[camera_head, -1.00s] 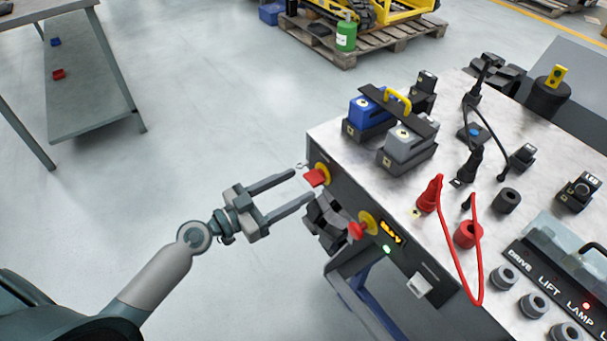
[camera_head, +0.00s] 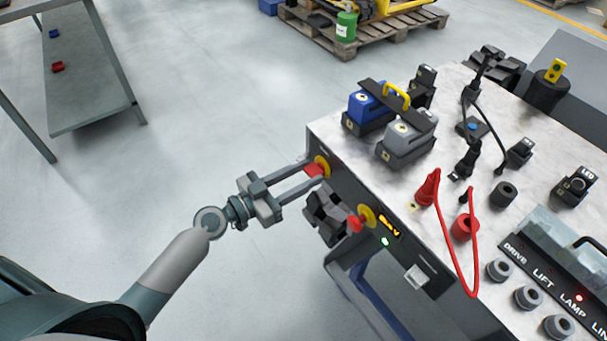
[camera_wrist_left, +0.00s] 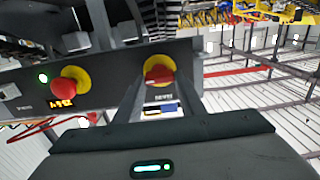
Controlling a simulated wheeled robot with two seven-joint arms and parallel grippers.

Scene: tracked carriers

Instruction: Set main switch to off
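The main switch is a red handle (camera_head: 314,171) on a yellow round plate (camera_head: 322,164), at the left end of the dark front panel of the workbench. In the left wrist view the red handle (camera_wrist_left: 158,74) sits straight ahead on its yellow plate, with small lettering below that I cannot read. My left gripper (camera_head: 312,174) is at the switch, its two fingers apart, one on each side of the handle. The gap at the handle is small; I cannot tell whether the fingers touch it. My right gripper is not in view.
A second red knob (camera_head: 356,224) on yellow sits to the right on the panel, beside a lit display (camera_head: 389,228) and green lamp. Blue (camera_head: 368,106) and grey (camera_head: 405,138) blocks stand on the benchtop.

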